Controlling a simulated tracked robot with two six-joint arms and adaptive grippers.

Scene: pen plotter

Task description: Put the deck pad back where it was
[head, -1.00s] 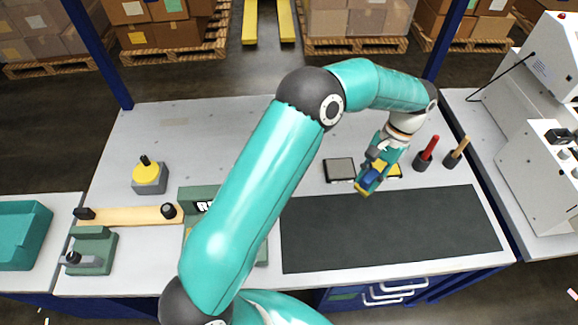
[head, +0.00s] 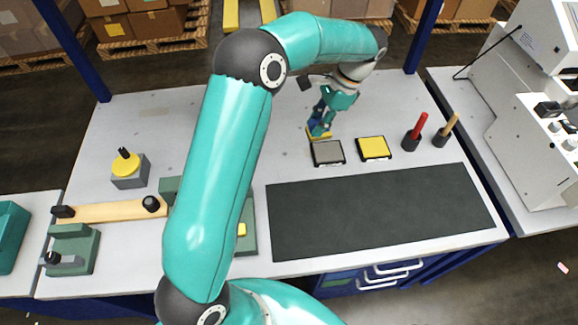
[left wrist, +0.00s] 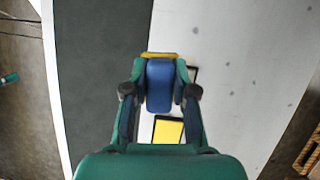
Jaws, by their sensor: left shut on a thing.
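My left gripper (head: 319,122) is shut on a blue block with a yellow base (head: 318,134), apparently the deck pad. In the left wrist view the blue block (left wrist: 159,88) sits between the two fingers, with a yellow strip along its far edge. In the head view it is just behind the grey black-rimmed tray (head: 327,153). I cannot tell whether it touches anything. A yellow black-rimmed pad (head: 373,148) lies to the right of that tray and shows partly in the left wrist view (left wrist: 168,130). My right gripper is not in view.
A dark mat (head: 375,212) lies in front of the trays. A red-handled tool (head: 417,130) and a wooden-handled tool (head: 446,130) stand in holders on the right. A yellow-topped grey block (head: 129,168) and a wooden bar (head: 105,212) are on the left. The back of the bench is clear.

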